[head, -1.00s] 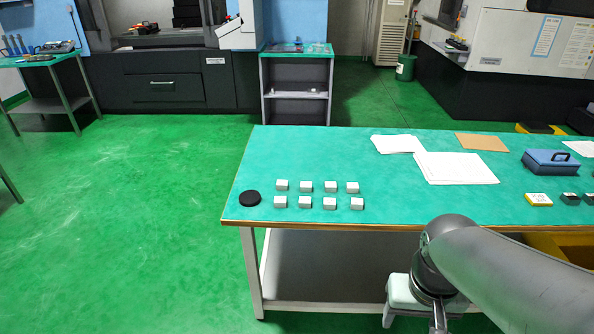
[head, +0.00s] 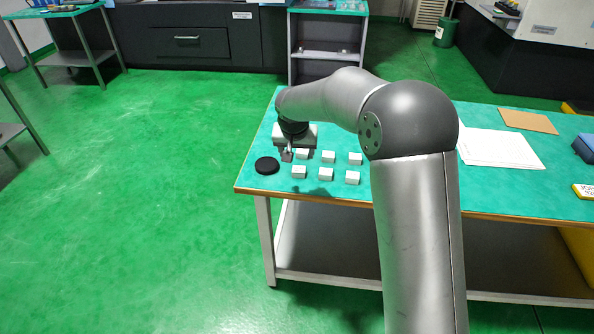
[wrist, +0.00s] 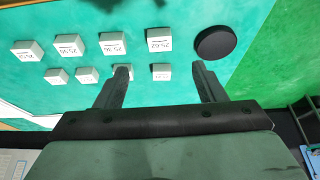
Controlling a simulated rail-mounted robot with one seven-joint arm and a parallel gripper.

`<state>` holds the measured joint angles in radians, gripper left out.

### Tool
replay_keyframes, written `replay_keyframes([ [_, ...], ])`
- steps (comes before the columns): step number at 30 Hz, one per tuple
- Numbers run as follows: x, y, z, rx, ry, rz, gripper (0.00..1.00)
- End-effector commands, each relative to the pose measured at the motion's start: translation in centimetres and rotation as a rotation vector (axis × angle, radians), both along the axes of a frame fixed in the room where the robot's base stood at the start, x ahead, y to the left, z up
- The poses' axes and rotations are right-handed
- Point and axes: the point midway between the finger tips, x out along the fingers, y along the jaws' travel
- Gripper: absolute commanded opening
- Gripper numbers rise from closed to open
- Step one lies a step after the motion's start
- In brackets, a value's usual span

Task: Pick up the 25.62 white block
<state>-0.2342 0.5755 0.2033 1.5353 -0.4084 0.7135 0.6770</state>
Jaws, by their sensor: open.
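The white block marked 25.62 (wrist: 158,42) stands in a row of white blocks in the wrist view, beside the round black disc (wrist: 215,42). In the head view it appears to be the block (head: 298,173) at the left end of the front row. My gripper (wrist: 161,71) is open and empty, its fingertips on either side of another white block (wrist: 161,73) in the picture, with the 25.62 block beyond. In the head view my gripper (head: 287,156) hangs over the back-left blocks, partly hiding them.
Other white blocks (wrist: 115,44) stand close beside in two rows on the green-topped table (head: 258,182). The disc also shows in the head view (head: 267,165). Paper sheets (head: 500,149) and a brown sheet (head: 528,121) lie to the right. The table's left edge is near.

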Motion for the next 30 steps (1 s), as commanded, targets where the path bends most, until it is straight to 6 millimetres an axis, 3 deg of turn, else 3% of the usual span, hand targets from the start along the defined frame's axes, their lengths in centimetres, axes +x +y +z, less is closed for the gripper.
replay_keyframes([
  [3, 1.0, -0.1, -2.5, 0.0, 0.005, -0.001, 0.64],
  [9, 2.4, -0.1, -5.6, -0.001, 0.002, 0.0, 0.64],
  [17, 3.3, -0.2, -7.3, 0.0, 0.002, -0.001, 0.64],
  [24, 5.1, -0.2, -10.3, 0.0, 0.003, -0.001, 0.64],
  [30, 5.5, -0.2, -11.2, 0.0, 0.0, 0.0, 0.64],
])
